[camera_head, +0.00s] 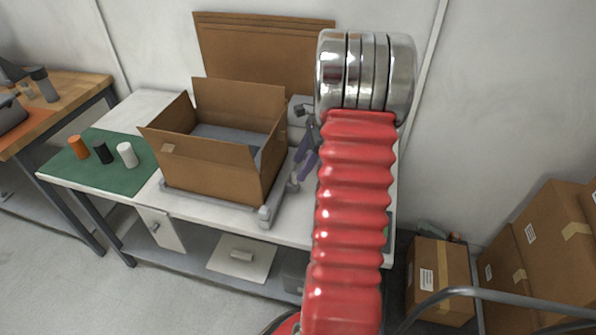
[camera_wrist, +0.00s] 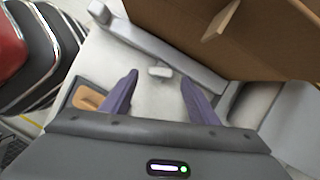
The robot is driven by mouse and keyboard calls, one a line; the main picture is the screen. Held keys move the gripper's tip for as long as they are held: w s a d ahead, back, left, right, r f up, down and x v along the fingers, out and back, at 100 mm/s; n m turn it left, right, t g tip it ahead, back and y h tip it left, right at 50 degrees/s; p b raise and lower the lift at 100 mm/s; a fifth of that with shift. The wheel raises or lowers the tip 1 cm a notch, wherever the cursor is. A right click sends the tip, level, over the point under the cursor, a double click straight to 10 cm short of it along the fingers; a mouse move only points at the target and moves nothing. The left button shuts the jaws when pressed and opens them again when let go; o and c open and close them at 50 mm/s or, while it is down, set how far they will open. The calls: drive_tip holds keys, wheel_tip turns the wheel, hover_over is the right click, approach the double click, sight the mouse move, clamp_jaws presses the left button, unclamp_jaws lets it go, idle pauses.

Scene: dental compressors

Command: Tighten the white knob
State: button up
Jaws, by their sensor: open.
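A small white knob (camera_wrist: 160,71) sticks out from the pale frame (camera_wrist: 165,45) under the cardboard box in the wrist view. It appears in the gap between the two purple fingers of my gripper (camera_wrist: 160,79). The fingers are open and apart, with the knob a little beyond their tips; I see no contact. In the head view my gripper (camera_head: 306,155) is to the right of the open cardboard box (camera_head: 213,165), above the white table. The knob also shows there as a small pale shape (camera_head: 293,184) at the frame's right side. My arm hides the table's right part.
A green mat (camera_head: 110,178) with orange (camera_head: 78,147), black (camera_head: 102,151) and white (camera_head: 127,155) cylinders lies left of the box. A brown board (camera_head: 262,50) leans behind. Cardboard boxes (camera_head: 437,275) stand on the floor at right.

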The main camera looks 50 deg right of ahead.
sight(295, 176)
drive_tip(key=shift+x, duration=1.8)
drive_tip(key=shift+c, duration=0.3)
drive_tip(key=c, duration=1)
drive_tip(key=m, duration=0.2)
drive_tip(key=m+t+h, duration=0.1)
drive_tip(key=m, duration=0.1)
drive_tip(key=shift+s+a+m, duration=0.15)
drive_tip(key=shift+a+m, duration=0.05)
drive_tip(key=shift+m, duration=0.1)
drive_tip(key=o, duration=1.1)
drive_tip(key=shift+c, duration=0.2)
